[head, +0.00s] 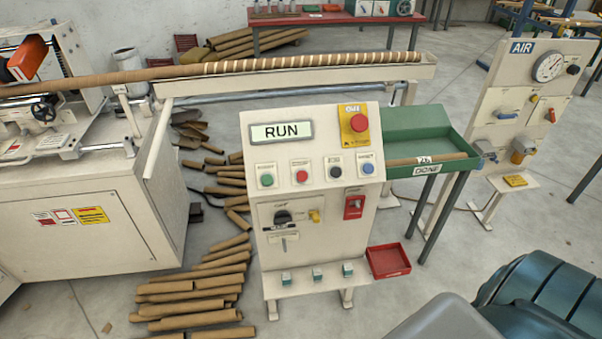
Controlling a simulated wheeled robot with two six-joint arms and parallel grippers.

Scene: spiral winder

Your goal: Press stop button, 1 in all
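A cream control console (290,228) stands in the middle of the head view. Its display (281,131) reads RUN. Below it is a row of small buttons: a green button (267,180), a red button (302,176), a black button (335,172) and a blue button (368,168). Their labels are too small to read. A large red mushroom button (359,123) sits on a yellow plate at the console's upper right. Nothing touches or covers the buttons. Neither of my grippers is in view.
A winding machine (80,200) stands at left, with a long tube (250,65) along a trough behind the console. Cardboard tubes (190,300) litter the floor left of it. A green DONE tray (400,142), red bin (388,261) and AIR panel (520,110) are at right.

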